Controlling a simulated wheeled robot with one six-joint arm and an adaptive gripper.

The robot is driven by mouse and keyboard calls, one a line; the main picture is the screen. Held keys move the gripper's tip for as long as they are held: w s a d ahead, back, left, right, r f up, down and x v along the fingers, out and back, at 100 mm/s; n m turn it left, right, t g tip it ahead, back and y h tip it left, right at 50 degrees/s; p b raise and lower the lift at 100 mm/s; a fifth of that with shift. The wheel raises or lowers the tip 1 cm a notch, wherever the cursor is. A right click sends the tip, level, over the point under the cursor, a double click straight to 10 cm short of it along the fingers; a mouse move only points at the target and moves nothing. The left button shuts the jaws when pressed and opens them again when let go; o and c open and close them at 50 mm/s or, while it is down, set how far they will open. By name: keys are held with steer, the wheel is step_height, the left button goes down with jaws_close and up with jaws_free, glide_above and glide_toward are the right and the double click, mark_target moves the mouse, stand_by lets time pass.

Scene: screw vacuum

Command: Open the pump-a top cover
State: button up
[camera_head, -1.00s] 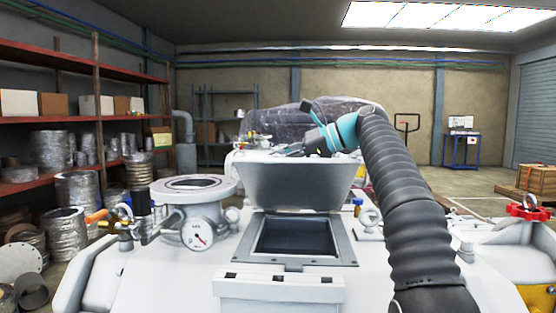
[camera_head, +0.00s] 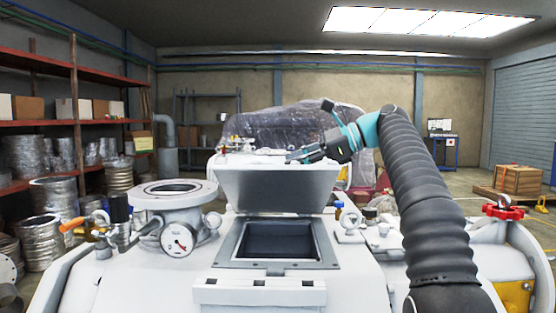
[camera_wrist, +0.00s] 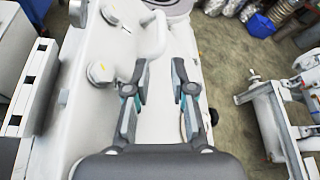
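The pump's top cover (camera_head: 277,190) is a grey plate-like lid, standing raised at the far side of a rectangular opening. The opening's grey frame (camera_head: 228,247) surrounds a dark hollow in the white pump body (camera_head: 155,285). My gripper (camera_head: 292,155) is at the upper edge of the cover in the head view and looks to be beyond it; whether it touches cannot be told. In the wrist view my gripper (camera_wrist: 160,78) has its two fingers spread apart, with nothing between them and white machine surface below. I cannot pick out the cover in the wrist view.
A round flanged port (camera_head: 173,192) and a pressure gauge (camera_head: 178,240) stand left of the opening. A lifting eye (camera_head: 350,225) and a red handwheel (camera_head: 503,212) are to the right. Shelves (camera_head: 75,125) line the left side.

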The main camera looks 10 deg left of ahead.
steer(key=d, duration=0.6)
steer(key=shift+s, duration=0.2)
